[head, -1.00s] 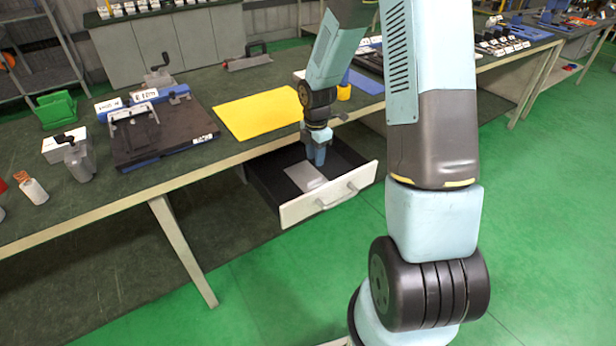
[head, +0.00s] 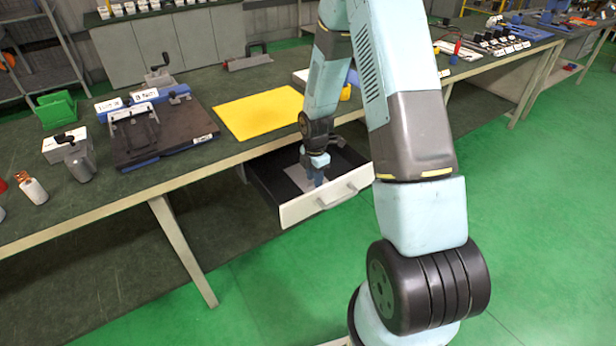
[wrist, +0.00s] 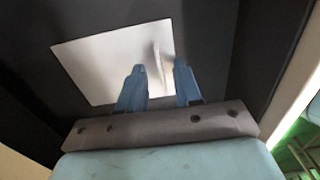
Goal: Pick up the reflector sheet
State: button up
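The reflector sheet (wrist: 95,62) is a flat light-grey plate lying in the dark open drawer (head: 264,187). In the wrist view it has a thin raised tab (wrist: 160,62) near its right side. My gripper (wrist: 160,72) is over the sheet's right part, with its two blue fingers apart. The tab appears between and beyond the fingertips; I cannot tell whether they touch it. In the head view my gripper (head: 317,180) reaches down into the drawer and hides part of the sheet.
The drawer's white front (head: 325,200) with its handle faces the open green floor. Above it, the workbench (head: 225,145) carries a yellow mat (head: 258,113), a dark fixture (head: 165,137) and a green bin (head: 56,109). The drawer walls stand close around my gripper.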

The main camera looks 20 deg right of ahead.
jog(key=shift+c, duration=0.4)
grip_shut()
jog(key=shift+r, duration=0.15)
